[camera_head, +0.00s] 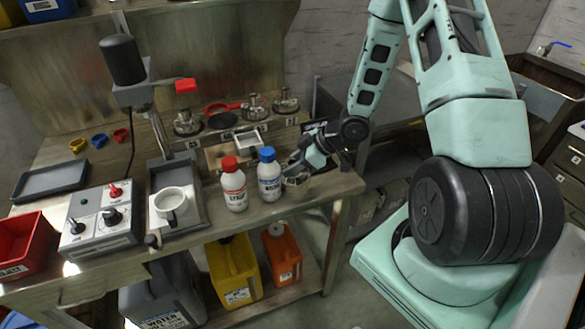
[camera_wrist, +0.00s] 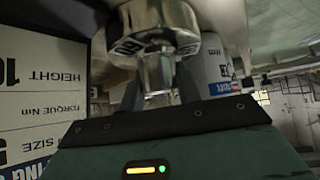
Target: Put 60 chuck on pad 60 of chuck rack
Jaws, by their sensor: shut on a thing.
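My gripper (camera_head: 297,172) is low over the right end of the bench, just right of the blue-capped bottle. In the wrist view my gripper (camera_wrist: 158,92) is shut on a shiny metal chuck (camera_wrist: 158,68), held between the dark fingers. A small tag beside the chuck is too unclear to read surely. The chuck rack (camera_head: 215,156) stands at the back of the bench, left of my gripper. Chucks stand at its left (camera_head: 188,123) and right (camera_head: 285,101), with another (camera_head: 255,107) between. A dark round pad (camera_head: 222,121) there looks bare. The pad numbers are too small to read.
A red-capped bottle (camera_head: 233,186) and the blue-capped bottle (camera_head: 269,177) stand between my gripper and the rack's front. A white mug (camera_head: 170,203) sits further left. A printed sign (camera_wrist: 42,85) is close in the wrist view.

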